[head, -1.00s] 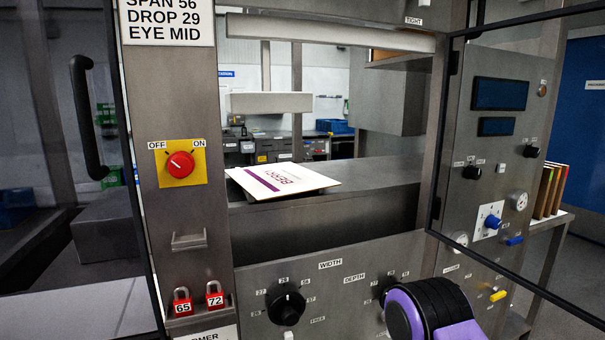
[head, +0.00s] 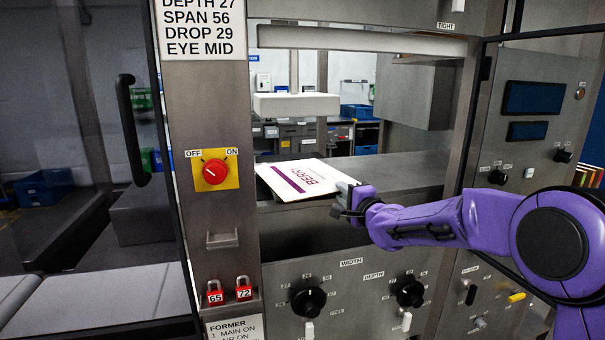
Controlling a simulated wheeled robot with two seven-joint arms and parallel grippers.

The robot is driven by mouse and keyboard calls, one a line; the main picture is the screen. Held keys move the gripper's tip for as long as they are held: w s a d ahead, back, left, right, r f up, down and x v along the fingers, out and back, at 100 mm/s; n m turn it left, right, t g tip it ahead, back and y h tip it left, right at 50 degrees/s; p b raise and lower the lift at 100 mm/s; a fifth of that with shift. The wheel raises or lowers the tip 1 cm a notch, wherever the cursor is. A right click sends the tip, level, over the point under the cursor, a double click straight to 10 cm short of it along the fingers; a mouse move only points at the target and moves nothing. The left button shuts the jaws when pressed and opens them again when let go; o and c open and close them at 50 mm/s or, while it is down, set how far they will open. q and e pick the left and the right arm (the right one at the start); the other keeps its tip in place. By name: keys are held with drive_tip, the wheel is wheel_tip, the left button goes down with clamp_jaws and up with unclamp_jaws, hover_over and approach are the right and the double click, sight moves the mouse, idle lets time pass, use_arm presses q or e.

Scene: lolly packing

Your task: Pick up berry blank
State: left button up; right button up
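The berry blank (head: 297,182) is a flat white card with a purple stripe and the partly covered word "BERR". It lies in the machine's opening, its front edge sticking out over the front of the dark shelf. My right gripper (head: 343,197) is at the blank's right corner, with my purple arm reaching in from the right. Its fingers are small and partly hidden, so I cannot tell whether they are open or closed on the card. My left gripper is not in view.
The grey steel machine frames the opening, with a white block (head: 296,106) hanging above the blank. A red knob (head: 215,171) is on the left post. Black dials (head: 310,302) are below. A dark-framed clear door (head: 95,150) stands at left.

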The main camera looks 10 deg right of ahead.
sight(329, 185)
drive_tip(key=w, duration=0.1)
drive_tip(key=w+a+p, duration=0.1)
drive_tip(key=w, duration=0.1)
drive_tip(key=w+a+p, duration=0.1)
drive_tip(key=shift+w+r, duration=0.1)
drive_tip(key=shift+w, duration=0.3)
drive_tip(key=shift+w+a+f, duration=0.1)
drive_tip(key=shift+w+f, duration=0.1)
drive_tip(key=shift+w, duration=0.2)
drive_tip(key=shift+s, duration=0.1)
clamp_jaws()
drive_tip(key=shift+r, duration=0.15)
